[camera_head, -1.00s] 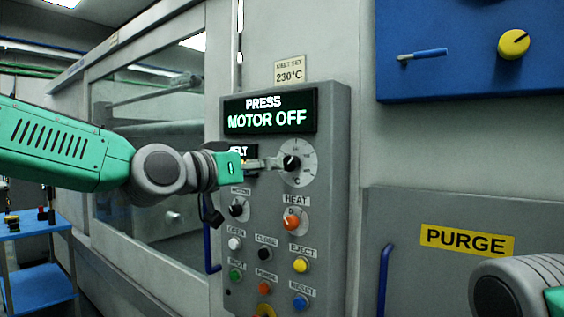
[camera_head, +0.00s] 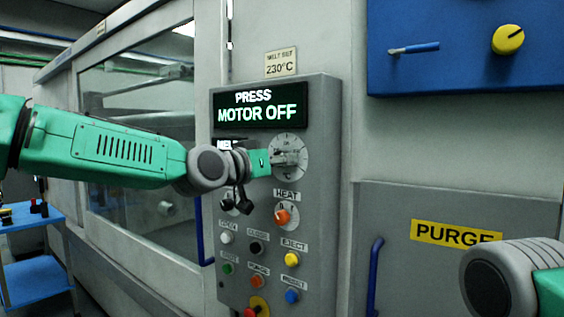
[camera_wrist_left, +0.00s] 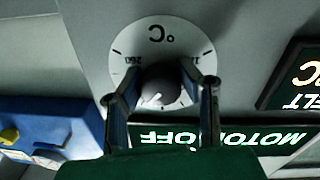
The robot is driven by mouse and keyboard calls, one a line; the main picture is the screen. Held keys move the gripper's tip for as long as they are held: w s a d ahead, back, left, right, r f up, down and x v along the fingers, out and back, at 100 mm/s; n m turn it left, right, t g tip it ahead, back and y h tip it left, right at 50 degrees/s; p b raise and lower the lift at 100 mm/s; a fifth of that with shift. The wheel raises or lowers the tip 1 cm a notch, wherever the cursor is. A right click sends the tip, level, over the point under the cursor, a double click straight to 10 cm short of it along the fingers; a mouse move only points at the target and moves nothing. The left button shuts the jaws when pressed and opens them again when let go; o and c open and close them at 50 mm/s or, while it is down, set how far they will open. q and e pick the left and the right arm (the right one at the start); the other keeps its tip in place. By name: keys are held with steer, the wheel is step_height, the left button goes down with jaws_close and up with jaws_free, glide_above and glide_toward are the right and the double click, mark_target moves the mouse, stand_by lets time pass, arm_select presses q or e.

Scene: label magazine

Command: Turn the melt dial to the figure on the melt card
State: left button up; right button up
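The melt card (camera_head: 281,64) above the panel reads 230°C. The melt dial (camera_head: 291,148) is a pale round scale with a dark knob, at the upper right of the grey control panel. My left gripper (camera_head: 288,158) is in front of it and hides most of the knob. In the left wrist view the knob of the melt dial (camera_wrist_left: 160,82) sits between the two spread fingers of my left gripper (camera_wrist_left: 162,62). I cannot tell whether they touch it. A white mark on the knob points down-left there; an upside-down 260 shows on the scale. My right gripper is out of view.
The press display (camera_head: 261,106) reads MOTOR OFF. Below the dial are the orange heat knob (camera_head: 284,216) and several coloured buttons. A blue box (camera_head: 450,45) with a yellow knob is at upper right. A PURGE label (camera_head: 455,232) is at lower right.

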arm_select(q)
steer(key=shift+s+d, duration=0.1)
steer(key=shift+d, duration=0.05)
steer(key=shift+c, duration=1.1)
steer(key=shift+a, duration=0.2)
steer(key=shift+n, duration=0.9)
steer(key=o, duration=1)
steer(key=shift+o, duration=0.9)
steer(key=shift+s+a, duration=0.1)
steer(key=shift+a, duration=0.25)
